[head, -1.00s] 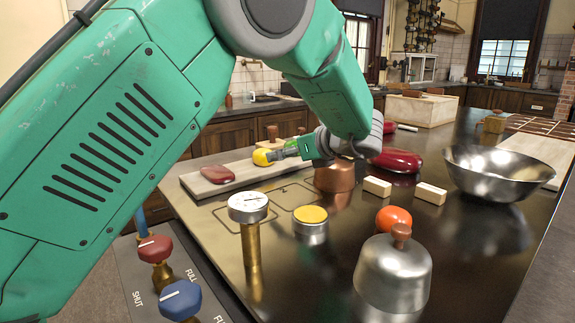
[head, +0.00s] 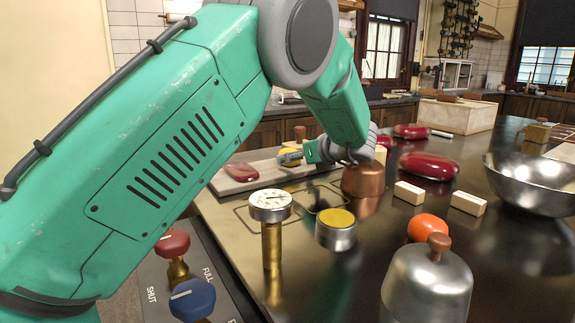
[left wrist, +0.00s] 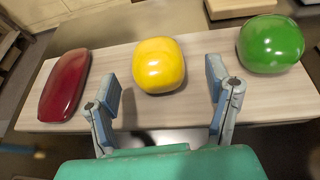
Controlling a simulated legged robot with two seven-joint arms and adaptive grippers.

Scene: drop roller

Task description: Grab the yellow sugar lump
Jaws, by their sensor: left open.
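The yellow sugar lump (left wrist: 158,65) is a rounded, glossy block on a pale wooden board (left wrist: 125,58). In the left wrist view my left gripper (left wrist: 162,86) is open, one finger on each side of the lump's near end. The lump lies mostly ahead of the fingertips, with gaps at both sides; I cannot see any contact. A red lump (left wrist: 64,85) lies to its left and a green lump (left wrist: 270,44) to its right. My right gripper is not in view.
A copper pot (head: 363,181) stands just right of my gripper. A gauge on a brass post (head: 270,206), a yellow-topped tin (head: 336,230), white blocks (head: 409,192), an orange ball (head: 427,227) and a metal dome (head: 428,285) stand nearer. A steel bowl (head: 530,182) is at right.

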